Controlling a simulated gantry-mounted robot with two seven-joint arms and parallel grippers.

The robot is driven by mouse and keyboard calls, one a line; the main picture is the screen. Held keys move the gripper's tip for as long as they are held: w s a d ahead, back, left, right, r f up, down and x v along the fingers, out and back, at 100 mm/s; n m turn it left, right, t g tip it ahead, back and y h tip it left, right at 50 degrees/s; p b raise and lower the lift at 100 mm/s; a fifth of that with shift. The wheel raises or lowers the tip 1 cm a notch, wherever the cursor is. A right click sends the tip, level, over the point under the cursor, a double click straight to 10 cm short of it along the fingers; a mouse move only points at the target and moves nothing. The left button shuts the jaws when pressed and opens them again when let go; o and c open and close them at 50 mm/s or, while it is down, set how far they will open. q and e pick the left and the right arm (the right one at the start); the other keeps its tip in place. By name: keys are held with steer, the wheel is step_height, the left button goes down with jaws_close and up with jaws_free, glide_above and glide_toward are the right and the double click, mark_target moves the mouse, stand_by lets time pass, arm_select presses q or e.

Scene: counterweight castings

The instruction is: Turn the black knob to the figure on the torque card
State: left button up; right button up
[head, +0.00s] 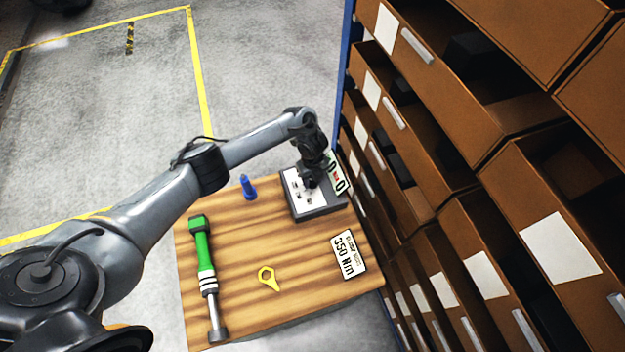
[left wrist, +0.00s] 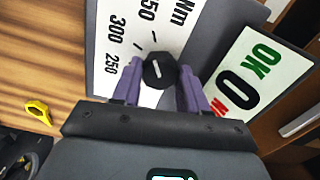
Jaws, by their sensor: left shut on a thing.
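The torque card (head: 349,256) lies on the wooden table at the right and reads 350 Nm. The dial box (head: 318,208) stands at the table's far right corner, with a white scale on its face. My left gripper (head: 308,182) is over the box and hides the knob in the head view. In the left wrist view, the purple fingers of my left gripper (left wrist: 160,88) are shut on the black knob (left wrist: 160,70), one on each side. The knob has a short white mark. The scale (left wrist: 125,35) shows 250, 300 and a partly cut-off figure ending in 50.
An OK plate (left wrist: 253,82) with a large 0 stands beside the box. Brown drawers (head: 430,130) rise close at the right.

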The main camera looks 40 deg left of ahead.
arm_select(q)
steer(key=shift+m, duration=0.6)
steer(key=o, duration=1.1)
steer(key=shift+c, duration=0.2)
steer(key=shift+r, duration=0.1)
